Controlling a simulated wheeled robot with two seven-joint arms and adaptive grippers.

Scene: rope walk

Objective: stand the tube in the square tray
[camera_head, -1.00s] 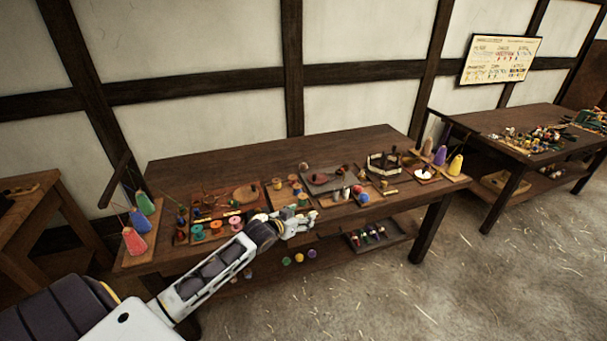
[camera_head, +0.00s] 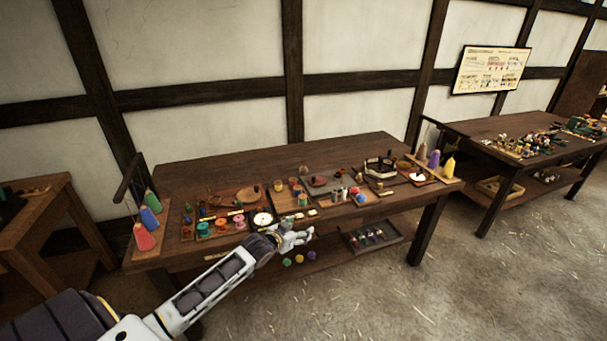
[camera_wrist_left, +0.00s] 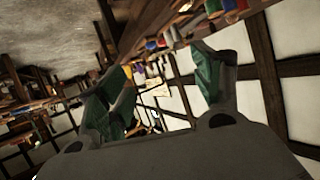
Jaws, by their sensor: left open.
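My left gripper (camera_head: 308,235) is open and empty, in front of the worktable's front edge. Its two green-padded fingers (camera_wrist_left: 165,85) stand wide apart in the left wrist view with nothing between them. Several small cylinders, some grey (camera_head: 344,193), stand at the middle front of the table, beyond and right of the gripper. They are too small to tell which one is the tube. Several shallow trays lie along the table, one dark tray (camera_head: 322,181) at the middle back among them. I cannot tell which is the square tray. My right gripper is not in view.
The wooden worktable (camera_head: 225,176) has a bare strip at the back. Coloured cones (camera_head: 145,238) stand at its left end and more (camera_head: 448,167) at its right. A round white dial (camera_head: 262,219) lies near the front edge. A lower shelf holds a dark tray (camera_head: 372,237).

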